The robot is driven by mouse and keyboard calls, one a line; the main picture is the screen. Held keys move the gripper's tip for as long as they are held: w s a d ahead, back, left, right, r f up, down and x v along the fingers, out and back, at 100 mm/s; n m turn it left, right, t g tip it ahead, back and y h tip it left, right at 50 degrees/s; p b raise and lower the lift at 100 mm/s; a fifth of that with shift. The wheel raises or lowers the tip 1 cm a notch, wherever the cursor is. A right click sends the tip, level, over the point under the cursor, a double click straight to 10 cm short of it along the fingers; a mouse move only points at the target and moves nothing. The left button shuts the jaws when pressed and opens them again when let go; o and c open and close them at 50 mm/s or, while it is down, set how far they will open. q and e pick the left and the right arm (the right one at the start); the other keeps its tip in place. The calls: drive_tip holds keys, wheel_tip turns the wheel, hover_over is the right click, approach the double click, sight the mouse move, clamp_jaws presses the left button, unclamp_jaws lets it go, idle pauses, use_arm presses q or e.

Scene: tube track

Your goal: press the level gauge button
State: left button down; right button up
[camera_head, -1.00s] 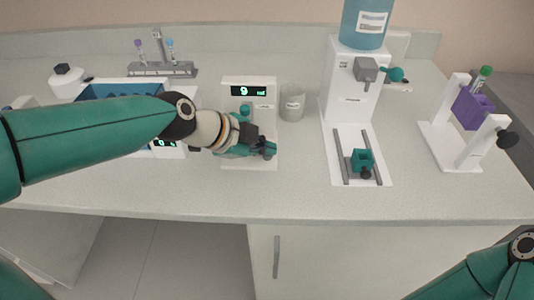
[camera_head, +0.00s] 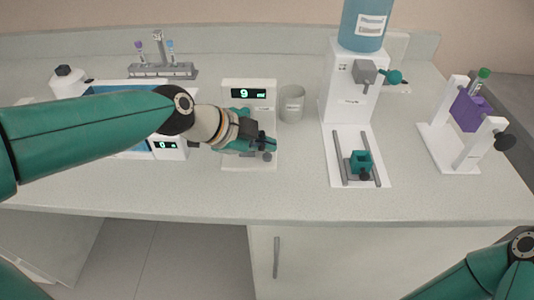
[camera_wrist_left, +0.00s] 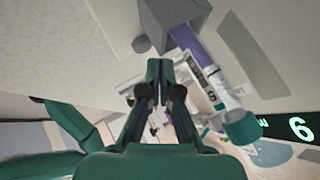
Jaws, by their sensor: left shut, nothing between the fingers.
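The level gauge (camera_head: 235,93) is a white stand with a black display reading 9, at the middle of the counter. Its display (camera_wrist_left: 290,127) shows at the right of the left wrist view. A tube with a purple band and a teal cap (camera_wrist_left: 238,126) runs from a grey block (camera_wrist_left: 172,22) on the gauge. A small grey round part, perhaps the button (camera_wrist_left: 142,43), lies beside that block. My left gripper (camera_head: 272,145) is shut and empty, in front of the gauge and over its base. Its closed fingertips (camera_wrist_left: 160,65) point towards the block; contact cannot be told. My right gripper is out of view.
A grey cup (camera_head: 292,104) stands right of the gauge. Further right are a white dispenser (camera_head: 350,98) with a blue bottle and a white stand with a purple holder (camera_head: 468,112). A tube rack (camera_head: 162,70) is behind. The front counter strip is clear.

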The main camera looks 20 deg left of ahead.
sight(265, 157)
use_arm(q)
drive_tip(key=shift+r+p, duration=1.6)
drive_tip(key=shift+r, duration=0.95)
